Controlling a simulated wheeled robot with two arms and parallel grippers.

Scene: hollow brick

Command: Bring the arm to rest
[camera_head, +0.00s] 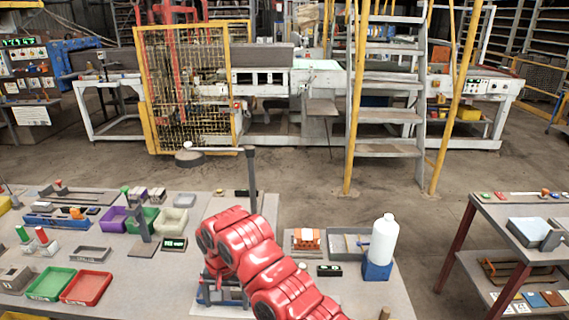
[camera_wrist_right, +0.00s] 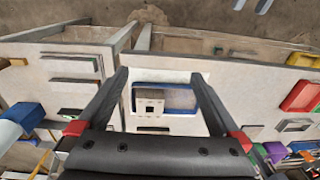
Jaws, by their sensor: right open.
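My red right arm (camera_head: 250,255) rises from the bottom of the head view and bends over the middle of the workbench; its gripper is mostly hidden there behind the arm links. In the right wrist view my right gripper (camera_wrist_right: 160,73) is open, its two dark fingers spread wide with nothing between them. My left gripper is not in view.
The workbench (camera_head: 120,270) holds a green tray (camera_head: 50,284), a red tray (camera_head: 87,288) and other bins on the left. A white bottle (camera_head: 384,240) and a small orange-and-white object (camera_head: 306,238) stand right of the arm. A dark post (camera_head: 251,180) rises behind it. A side table (camera_head: 490,213) stands far right.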

